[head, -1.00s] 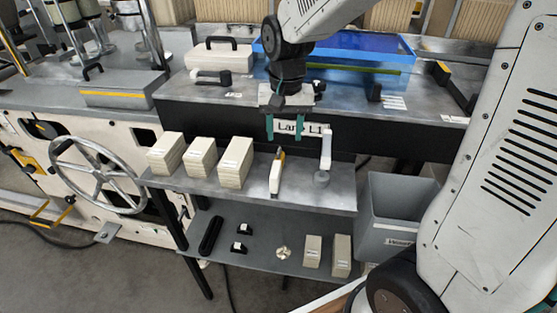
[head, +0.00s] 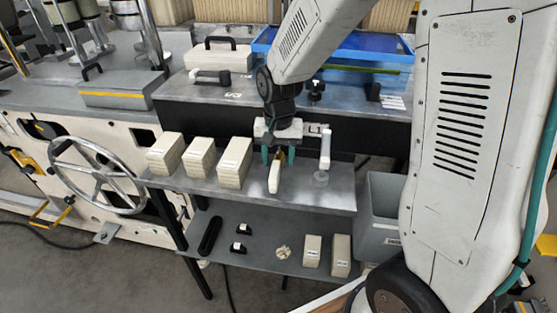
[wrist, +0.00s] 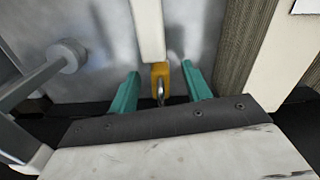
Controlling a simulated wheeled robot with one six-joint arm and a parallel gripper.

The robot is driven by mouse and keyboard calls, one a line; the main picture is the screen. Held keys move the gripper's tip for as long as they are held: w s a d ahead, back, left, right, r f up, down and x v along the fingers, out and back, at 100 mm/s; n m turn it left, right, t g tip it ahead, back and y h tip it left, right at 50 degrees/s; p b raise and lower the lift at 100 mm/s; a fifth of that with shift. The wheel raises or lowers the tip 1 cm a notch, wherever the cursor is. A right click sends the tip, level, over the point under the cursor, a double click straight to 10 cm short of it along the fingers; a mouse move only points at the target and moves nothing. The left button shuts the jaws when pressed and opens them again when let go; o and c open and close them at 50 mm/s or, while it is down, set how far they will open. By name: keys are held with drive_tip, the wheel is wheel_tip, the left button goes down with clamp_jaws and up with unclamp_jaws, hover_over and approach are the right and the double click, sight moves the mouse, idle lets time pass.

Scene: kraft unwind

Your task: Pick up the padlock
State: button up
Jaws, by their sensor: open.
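The padlock (wrist: 159,76) shows in the wrist view as a small yellow body with a metal shackle towards my gripper. It touches or lies close to the end of a white block (wrist: 148,30). My gripper (wrist: 160,69) is open, with one teal finger on each side of the padlock and a gap on both sides. In the head view, my gripper (head: 278,157) points down over the upper shelf, just behind the white block (head: 275,178). The padlock is mostly hidden there between the fingers.
Several cream card stacks (head: 199,158) stand left of my gripper on the upper shelf (head: 320,199). A white post with a grey round base (head: 321,178) stands close on the right. A grey bin (head: 380,225) is further right. The black machine front is behind.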

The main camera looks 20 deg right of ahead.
clamp_jaws()
